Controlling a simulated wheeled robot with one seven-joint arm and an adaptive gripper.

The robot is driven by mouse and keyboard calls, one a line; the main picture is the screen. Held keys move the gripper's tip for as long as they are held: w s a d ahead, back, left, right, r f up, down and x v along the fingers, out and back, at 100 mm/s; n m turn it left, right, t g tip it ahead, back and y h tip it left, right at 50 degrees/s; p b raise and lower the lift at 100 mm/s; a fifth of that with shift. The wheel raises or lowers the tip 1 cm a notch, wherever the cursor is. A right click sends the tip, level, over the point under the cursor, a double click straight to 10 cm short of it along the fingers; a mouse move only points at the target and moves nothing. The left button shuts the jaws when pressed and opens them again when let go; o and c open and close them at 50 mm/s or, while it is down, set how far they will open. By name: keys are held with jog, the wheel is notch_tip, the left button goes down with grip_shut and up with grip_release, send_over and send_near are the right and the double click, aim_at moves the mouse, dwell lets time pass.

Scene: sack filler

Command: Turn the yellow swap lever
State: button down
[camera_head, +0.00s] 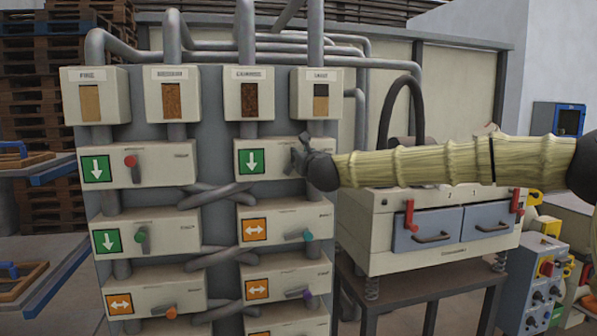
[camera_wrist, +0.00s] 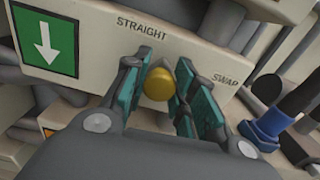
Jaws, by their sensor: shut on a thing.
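The yellow lever knob (camera_wrist: 158,84) sits between the two teal-padded fingers of my gripper (camera_wrist: 160,88) in the wrist view. The fingers are closed in on the knob from both sides. The knob is below the printed words STRAIGHT and SWAP, nearer to STRAIGHT. Its box (camera_head: 262,158) is the top right lever box on the panel and carries a green sign (camera_head: 251,161) with a white down arrow. In the head view my gripper (camera_head: 304,155) is at the right part of this box and hides the yellow lever.
Other lever boxes have a red knob (camera_head: 130,161), a green knob (camera_head: 141,236), a teal knob (camera_head: 308,236), an orange knob (camera_head: 171,312) and a purple knob (camera_head: 307,295). Four-sided hoppers' pipes (camera_head: 320,50) rise above. A machine with blue drawers (camera_head: 427,228) stands right, below my arm.

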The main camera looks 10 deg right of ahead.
jog(key=f+m+b, duration=0.1)
jog(key=b, duration=0.1)
jog(key=d+m+b, duration=0.1)
jog(key=b, duration=0.2)
jog(key=shift+d+f+m, duration=0.1)
jog(key=shift+f+m, duration=0.2)
jog(key=shift+f, duration=0.05)
jog(key=m+b, duration=0.2)
jog(key=b, duration=0.1)
jog(key=d+f+m+b, duration=0.1)
jog(key=m+b, duration=0.1)
jog(key=b, duration=0.2)
jog(key=f+m+b, duration=0.1)
jog(key=b, duration=0.3)
jog(key=shift+d+m, duration=0.15)
jog(key=shift+m, duration=0.25)
jog(key=shift+b, duration=0.5)
jog(key=shift+m, duration=0.3)
jog(key=c, duration=1.1)
grip_release()
jog(key=shift+d, duration=0.1)
jog(key=shift+c, duration=0.2)
